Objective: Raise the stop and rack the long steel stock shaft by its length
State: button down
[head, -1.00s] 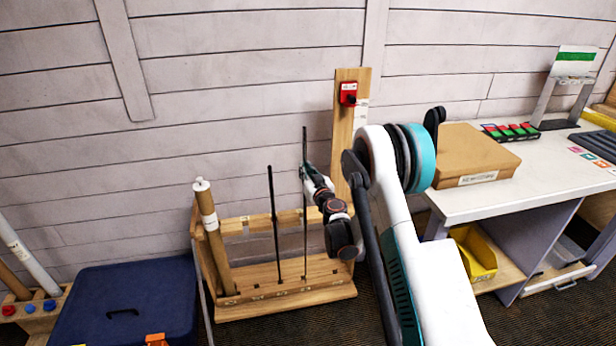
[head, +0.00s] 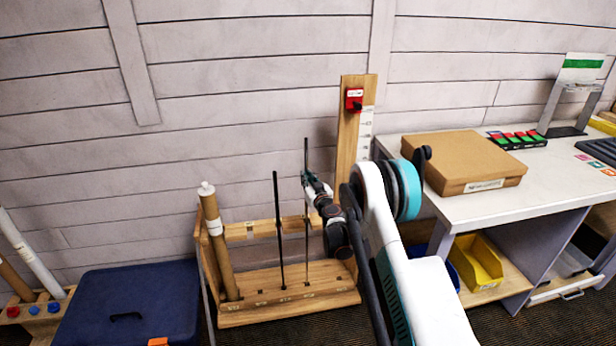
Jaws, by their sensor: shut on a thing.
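My gripper (head: 308,181) is shut on a thin upright shaft (head: 306,150), gripping it in its upper part. The shaft's dark top sticks up above the fingers, and its lower length runs down in front of the rack's crossbar to the wooden rack's base (head: 255,311). Whether its foot touches the base, I cannot tell. A second dark shaft (head: 278,220) stands upright in the rack to the left. The red stop (head: 354,99) is high on the wooden post (head: 347,130) behind, beside a marked white strip. My wrist hides part of the rack's right side.
A thick brown tube (head: 216,245) leans at the rack's left end. A blue case (head: 125,305) lies further left. On the right, a bench (head: 470,205) carries a cardboard box (head: 465,160), with a yellow bin (head: 478,262) below. My arm crosses between rack and bench.

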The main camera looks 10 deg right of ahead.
jog(key=shift+w+f, duration=0.25)
jog(key=shift+f, duration=0.1)
dwell(0.6)
jog(key=c, duration=1.6)
grip_release()
jog(key=s, duration=0.4)
jog(key=s+d, duration=0.1)
jog(key=s, duration=0.7)
jog(key=shift+d, duration=0.3)
jog(key=shift+w, duration=0.1)
